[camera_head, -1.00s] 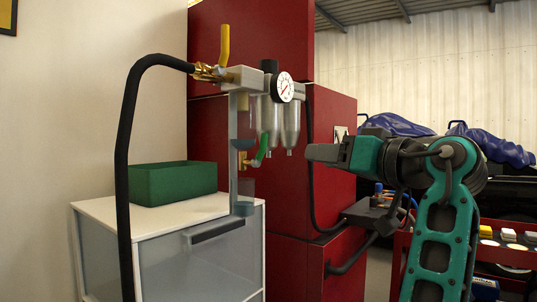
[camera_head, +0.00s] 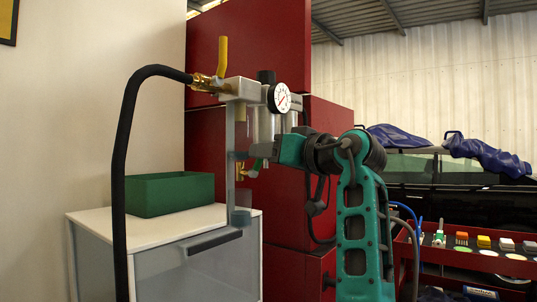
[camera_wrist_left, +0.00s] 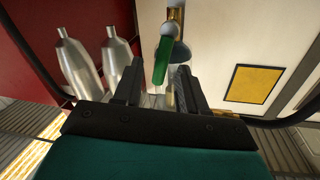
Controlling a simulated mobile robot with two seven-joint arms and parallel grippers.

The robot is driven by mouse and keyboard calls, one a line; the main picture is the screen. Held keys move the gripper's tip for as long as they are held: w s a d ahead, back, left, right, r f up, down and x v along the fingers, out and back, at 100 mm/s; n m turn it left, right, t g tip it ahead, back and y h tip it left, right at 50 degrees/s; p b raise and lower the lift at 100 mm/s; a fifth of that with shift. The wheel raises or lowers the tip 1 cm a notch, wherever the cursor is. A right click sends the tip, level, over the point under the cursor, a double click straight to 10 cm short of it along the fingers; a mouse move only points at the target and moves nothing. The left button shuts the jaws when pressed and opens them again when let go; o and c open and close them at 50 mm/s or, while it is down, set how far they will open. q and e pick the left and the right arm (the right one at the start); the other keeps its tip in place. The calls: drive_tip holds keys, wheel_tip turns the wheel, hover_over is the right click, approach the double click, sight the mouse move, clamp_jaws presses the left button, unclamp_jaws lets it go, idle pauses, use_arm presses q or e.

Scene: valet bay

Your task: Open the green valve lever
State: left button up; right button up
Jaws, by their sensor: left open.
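The green valve lever (camera_head: 255,169) hangs below the regulator unit, small and partly hidden behind my left gripper (camera_head: 266,152) in the head view. In the left wrist view the green lever (camera_wrist_left: 162,60) points down towards me from a rounded metal valve fitting (camera_wrist_left: 178,45). My left gripper (camera_wrist_left: 160,72) is open, and the lever's lower end shows between its two fingers. I cannot tell whether either finger touches it. My right gripper is not in view.
A pressure gauge (camera_head: 279,97) and a yellow lever (camera_head: 223,56) sit above, with a black hose (camera_head: 122,160) curving down left. A green box (camera_head: 168,194) stands on the white cabinet (camera_head: 95,222). Red cabinets (camera_head: 330,120) stand behind.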

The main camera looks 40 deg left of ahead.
use_arm(q)
drive_tip(key=shift+a, duration=0.2)
clamp_jaws()
idle(0.3)
